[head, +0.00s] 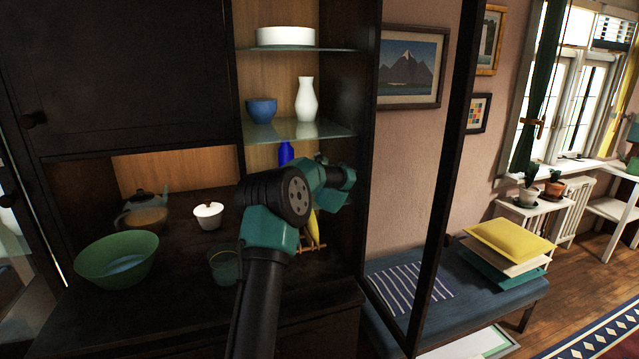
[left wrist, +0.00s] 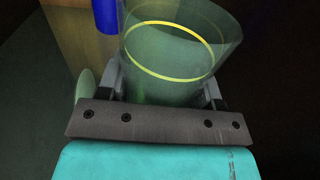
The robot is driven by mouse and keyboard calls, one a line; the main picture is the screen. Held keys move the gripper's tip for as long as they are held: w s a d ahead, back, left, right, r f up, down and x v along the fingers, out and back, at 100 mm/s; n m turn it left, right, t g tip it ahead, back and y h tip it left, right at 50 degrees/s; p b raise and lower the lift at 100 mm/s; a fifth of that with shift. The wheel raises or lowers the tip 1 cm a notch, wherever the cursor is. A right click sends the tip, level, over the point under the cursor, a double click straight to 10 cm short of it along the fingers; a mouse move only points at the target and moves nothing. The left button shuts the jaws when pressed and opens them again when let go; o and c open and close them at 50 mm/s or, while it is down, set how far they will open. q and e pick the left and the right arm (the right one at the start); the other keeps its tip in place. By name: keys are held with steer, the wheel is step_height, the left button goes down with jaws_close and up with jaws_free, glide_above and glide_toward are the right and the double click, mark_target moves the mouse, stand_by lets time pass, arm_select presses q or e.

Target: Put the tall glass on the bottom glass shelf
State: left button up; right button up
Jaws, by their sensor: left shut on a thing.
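The tall glass (left wrist: 185,62) fills the upper middle of the left wrist view, clear with a yellow band. My left gripper (left wrist: 163,85) is shut on it, a finger on each side. In the head view my left arm's links reach into the cabinet, and the gripper and held glass are hidden behind them. The bottom glass shelf (head: 331,129) is above the arm. It carries a blue bowl (head: 261,110) on the left and a white vase (head: 306,100) on the right. My right gripper is not in view.
A blue bottle (head: 285,153) stands under the shelf and shows beyond the glass in the left wrist view (left wrist: 105,15). On the counter are a green bowl (head: 115,262), teapot (head: 145,217), lidded white pot (head: 208,215) and tumbler (head: 223,268). An upper shelf (head: 335,49) holds a white dish (head: 286,36).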

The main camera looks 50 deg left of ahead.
arm_select(q)
steer(key=shift+f, duration=1.1)
steer(key=shift+f, duration=0.15)
steer(key=o, duration=1.1)
steer(key=shift+d, duration=0.15)
steer(key=shift+s+d, duration=0.35)
steer(key=shift+d, duration=0.25)
steer(key=v, duration=1)
steer(key=shift+s+d, duration=0.15)
